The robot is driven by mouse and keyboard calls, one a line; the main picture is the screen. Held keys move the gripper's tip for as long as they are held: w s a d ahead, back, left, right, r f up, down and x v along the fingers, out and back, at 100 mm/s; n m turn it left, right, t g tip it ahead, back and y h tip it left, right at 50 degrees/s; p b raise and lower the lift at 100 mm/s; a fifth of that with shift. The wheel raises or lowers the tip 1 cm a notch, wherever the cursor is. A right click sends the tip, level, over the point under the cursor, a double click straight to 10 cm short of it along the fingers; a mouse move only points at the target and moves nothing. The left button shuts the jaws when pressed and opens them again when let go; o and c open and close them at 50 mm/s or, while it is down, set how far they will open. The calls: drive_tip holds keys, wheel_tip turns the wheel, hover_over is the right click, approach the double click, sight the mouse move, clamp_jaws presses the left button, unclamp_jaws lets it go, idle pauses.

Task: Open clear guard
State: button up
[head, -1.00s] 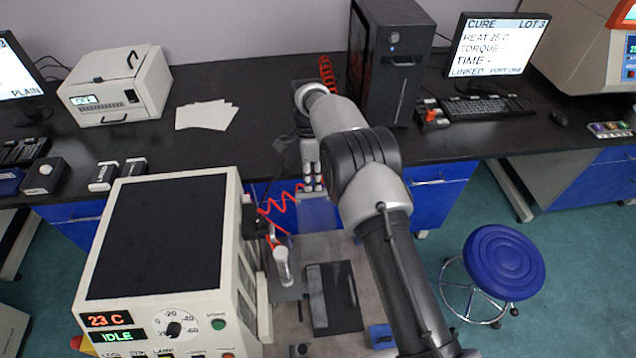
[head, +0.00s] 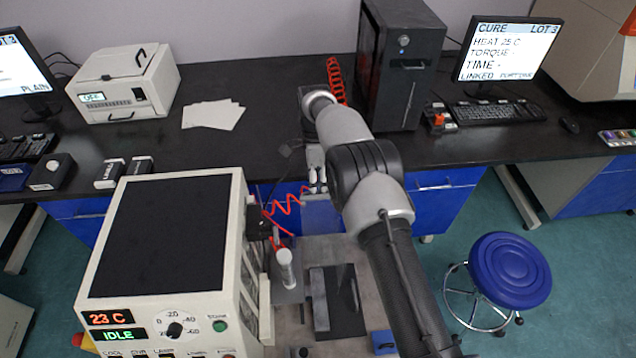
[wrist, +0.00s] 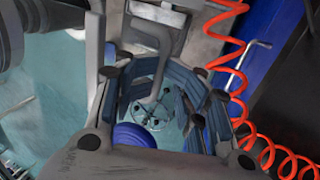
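A grey bracket-shaped handle (wrist: 159,72) hangs in the upper middle of the wrist view. My gripper (wrist: 167,88) is open, with dark blue-grey fingers on either side of the handle's lower end. I cannot tell whether they touch it. In the head view my gripper (head: 316,170) points down beyond the cream machine, partly covered by my arm. A see-through bluish panel (head: 322,212) stands just below it and may be the clear guard. Its edges are hard to make out.
The cream machine (head: 165,230) reads 23 C and IDLE. A grey cylinder (head: 285,268) stands beside it. A red coiled cord (wrist: 238,95) runs close to my gripper. A black tower (head: 400,70) stands on the bench. A blue stool (head: 503,268) is on the floor at right.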

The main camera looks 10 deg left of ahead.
drive_tip(key=shift+o, duration=0.5)
drive_tip(key=shift+s+f, duration=0.1)
drive_tip(key=shift+f, duration=0.4)
drive_tip(key=shift+r, duration=0.2)
wheel_tip(320, 180, up, 10)
drive_tip(key=shift+r, duration=0.1)
